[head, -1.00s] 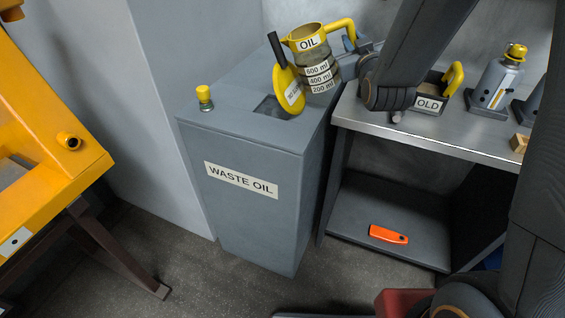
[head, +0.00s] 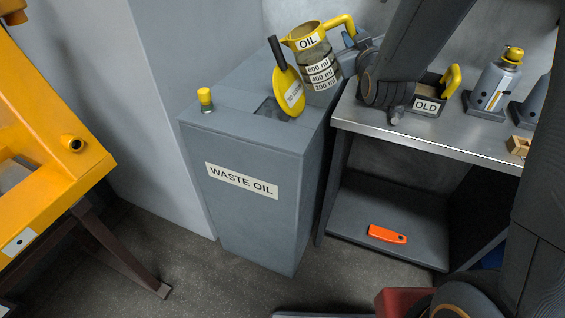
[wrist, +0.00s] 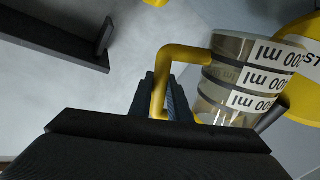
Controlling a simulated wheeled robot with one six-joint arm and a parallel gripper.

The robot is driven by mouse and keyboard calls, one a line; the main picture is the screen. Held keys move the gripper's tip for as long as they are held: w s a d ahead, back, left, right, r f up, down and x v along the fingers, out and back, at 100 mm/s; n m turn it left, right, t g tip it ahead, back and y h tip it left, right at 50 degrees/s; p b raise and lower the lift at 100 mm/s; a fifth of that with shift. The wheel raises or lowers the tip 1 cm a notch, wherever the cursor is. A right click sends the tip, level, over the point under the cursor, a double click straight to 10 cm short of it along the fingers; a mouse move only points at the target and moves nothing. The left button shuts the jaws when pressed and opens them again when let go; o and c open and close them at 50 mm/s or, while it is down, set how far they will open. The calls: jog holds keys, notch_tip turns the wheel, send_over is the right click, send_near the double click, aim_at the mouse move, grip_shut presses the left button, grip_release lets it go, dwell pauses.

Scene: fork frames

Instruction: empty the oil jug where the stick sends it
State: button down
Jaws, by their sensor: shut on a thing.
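The oil jug (head: 320,62) is clear with a yellow rim and handle, an "OIL" label and ml marks. It is slightly tilted above the back right of the grey "WASTE OIL" cabinet (head: 285,150). My gripper (wrist: 163,98) is shut on the jug's yellow handle, which also shows in the head view. A yellow disc with a black handle (head: 288,92) stands tilted at the dark opening (head: 270,108) in the cabinet top, just left of the jug. Its lettering is unreadable. The oil level is unclear, and I cannot make out a separate stick.
A metal bench (head: 440,140) to the right holds an "OLD" box (head: 427,105) with a yellow handle and a grey bottle jack (head: 497,85). An orange tool (head: 387,234) lies on its lower shelf. A yellow-capped fitting (head: 205,99) stands on the cabinet. A yellow machine (head: 60,190) is at left.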

jog(key=shift+r+p, duration=0.35)
jog(key=shift+r, duration=0.35)
jog(key=shift+a+r+n, duration=0.1)
jog(key=shift+r+n, duration=0.2)
jog(key=shift+n, duration=0.1)
jog(key=shift+a+r+n+p, duration=0.1)
jog(key=shift+r+n+p, duration=0.4)
jog(key=shift+r+p, duration=0.7)
